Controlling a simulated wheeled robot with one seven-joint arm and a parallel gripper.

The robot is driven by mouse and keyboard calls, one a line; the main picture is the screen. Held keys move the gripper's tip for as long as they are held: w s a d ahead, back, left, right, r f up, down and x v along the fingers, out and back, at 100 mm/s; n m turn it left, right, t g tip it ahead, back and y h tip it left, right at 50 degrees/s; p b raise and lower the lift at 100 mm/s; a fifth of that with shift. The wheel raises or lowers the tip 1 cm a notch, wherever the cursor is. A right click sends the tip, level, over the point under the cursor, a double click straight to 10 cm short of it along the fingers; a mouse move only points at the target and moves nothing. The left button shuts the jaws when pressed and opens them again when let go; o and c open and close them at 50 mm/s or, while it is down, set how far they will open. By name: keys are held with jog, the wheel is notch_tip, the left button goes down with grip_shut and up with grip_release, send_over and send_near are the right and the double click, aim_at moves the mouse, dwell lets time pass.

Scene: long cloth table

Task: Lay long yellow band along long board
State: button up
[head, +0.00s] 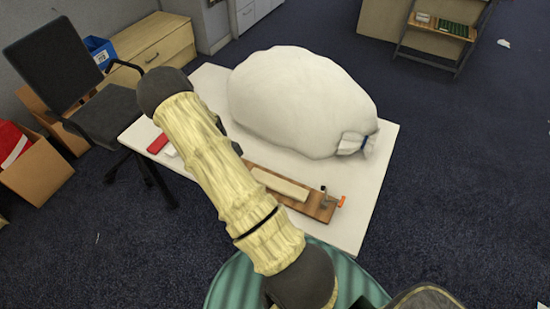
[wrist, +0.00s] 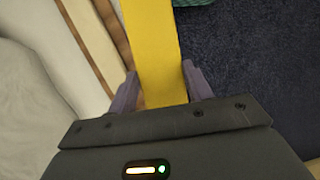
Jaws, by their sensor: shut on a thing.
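A wide yellow band (wrist: 152,35) runs from between the fingers of my gripper (wrist: 160,75) to the top edge of the wrist view. The gripper is shut on it. The long brown wooden board (head: 321,212) lies near the table's front edge in the head view, with a pale strip (head: 280,185) along it. My arm covers the board's left part. In the wrist view the board (wrist: 90,45) shows left of the band, so the gripper is beside it. The gripper and band are hidden in the head view.
A big white sack (head: 300,100) fills the back of the white table (head: 385,165). A small clamp with an orange part (head: 341,201) stands at the board's right end. A red item (head: 157,144) lies at the table's left. A black chair (head: 60,70) stands beyond the left edge.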

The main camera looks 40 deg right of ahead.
jog(key=s+d+r+n+p, duration=0.1)
jog(key=s+d+r, duration=0.1)
jog(key=d+r, duration=0.35)
jog(key=n+h, duration=0.1)
jog(key=n, duration=0.1)
send_over(278, 183)
jog(key=w, duration=0.1)
jog(key=f, duration=0.4)
jog(key=shift+a+f, duration=0.2)
jog(key=shift+a, duration=0.1)
jog(key=shift+f+b, duration=0.2)
jog(key=shift+b, duration=0.15)
jog(key=shift+f+b, duration=2.9)
jog(key=shift+f, duration=1.2)
jog(key=shift+w, duration=0.15)
